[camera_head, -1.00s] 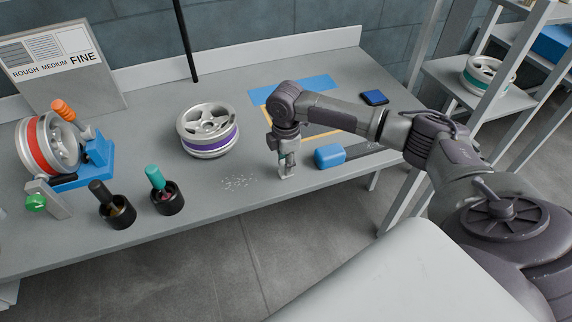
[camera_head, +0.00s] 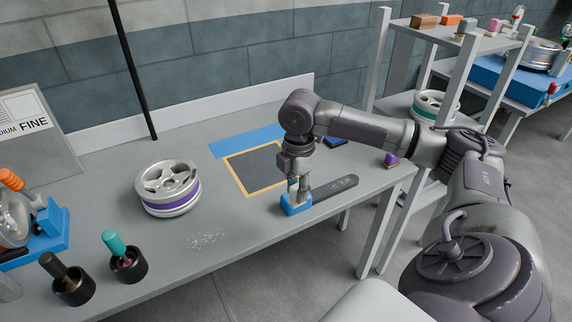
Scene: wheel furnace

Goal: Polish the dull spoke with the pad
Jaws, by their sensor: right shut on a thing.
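A silver wheel with a purple band (camera_head: 158,209) lies on the grey bench. Another silver wheel (camera_head: 14,222) stands in a blue holder (camera_head: 45,228), cut off at the left edge. I cannot tell which spoke is dull. A small dark and blue pad (camera_head: 336,142) lies behind my right arm, partly hidden. A purple and yellow block (camera_head: 391,160) lies near the bench's right end. My right gripper (camera_head: 297,202) points down, shut on the blue handle (camera_head: 291,210) of a flat grey file-like tool (camera_head: 338,190) on the bench. My left gripper is out of view.
A framed dark mat (camera_head: 256,172) and a blue strip (camera_head: 245,140) lie behind the gripper. Pale crumbs (camera_head: 207,239) lie in front of the purple-banded wheel. Black cups (camera_head: 128,267) hold handled tools at the left. A shelf (camera_head: 395,110) stands at the right.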

